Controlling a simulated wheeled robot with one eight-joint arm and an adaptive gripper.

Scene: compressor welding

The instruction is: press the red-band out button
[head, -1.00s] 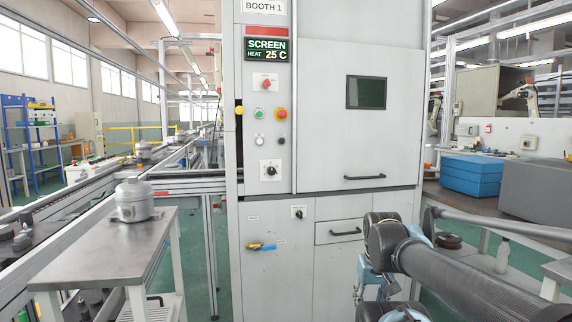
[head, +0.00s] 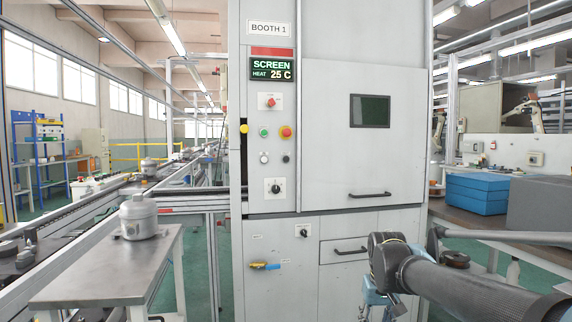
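The booth cabinet (head: 335,155) stands in the middle under a "BOOTH 1" sign and has a red band (head: 272,51) near its top. Its panel carries a red knob (head: 270,101), a green button (head: 264,131), a red button on yellow (head: 286,132), a white button (head: 264,157), a black button (head: 286,158) and a black dial (head: 275,187). A yellow button (head: 243,128) is at the left edge. I cannot tell which one is the red-band out button. My arm is at lower right, apart from these buttons in the picture. My gripper's fingertips are not visible.
A screen (head: 272,69) reads HEAT 25 C. A steel table (head: 105,272) with a grey canister (head: 138,216) stands at left, beside the conveyor line. Blue boxes (head: 476,193) lie on the right bench. Cabinet handles (head: 370,194) stick out. Green floor shows between table and cabinet.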

